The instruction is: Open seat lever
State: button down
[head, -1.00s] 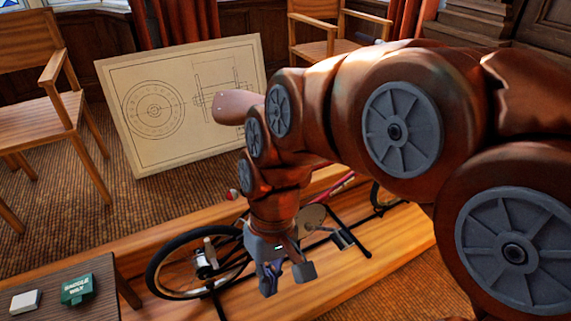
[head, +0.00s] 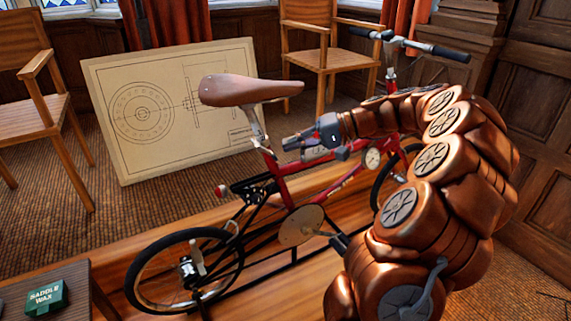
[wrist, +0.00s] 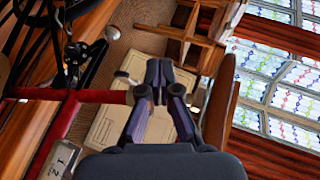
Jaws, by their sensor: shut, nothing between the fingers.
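The red bicycle (head: 285,185) stands upright on a wooden platform, with a brown saddle (head: 250,91) on a silver seat post (head: 257,124). In the wrist view the fingers (wrist: 158,70) are shut and empty. The red frame tube (wrist: 100,96) shows at the left there. Contact with the lever cannot be told.
The drawing board (head: 150,155) leans behind the bicycle. Wooden chairs (head: 328,60) stand at the back and left. A side table holds a green saddle wax box (head: 45,297). The handlebars (head: 420,45) rise at the upper right, above my arm.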

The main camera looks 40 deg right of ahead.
jog(key=s+d+f+m+t+h+b, duration=0.1)
jog(key=d+f+m+t+b, duration=0.2)
jog(key=d, duration=0.9)
jog(key=n+p, duration=0.1)
jog(key=p, duration=0.1)
send_near(272, 153)
jog(key=shift+t, duration=0.3)
jog(key=shift+d+f+x, duration=0.1)
jog(key=shift+f+x, duration=0.05)
jog(key=shift+x, duration=0.95)
jog(key=shift+d+f+x, duration=0.1)
jog(key=shift+f+x, duration=0.1)
jog(key=shift+x, duration=0.85)
jog(key=shift+d+f+x, duration=0.1)
jog(key=shift+f+x, duration=0.05)
jog(key=shift+x, duration=0.95)
jog(key=shift+w+f+h+b, duration=0.15)
jog(key=shift+h+b, duration=0.15)
jog(key=shift+b, duration=0.2)
jog(key=a+m+t+h+b, duration=0.1)
jog(key=b, duration=0.1)
jog(key=a+m+t+h+b, duration=0.1)
jog(key=b, duration=0.2)
jog(key=shift+s+f+b, duration=0.15)
jog(key=shift+s+b, duration=0.15)
jog(key=shift+s, duration=0.05)
jog(key=shift+t+h, duration=0.3)
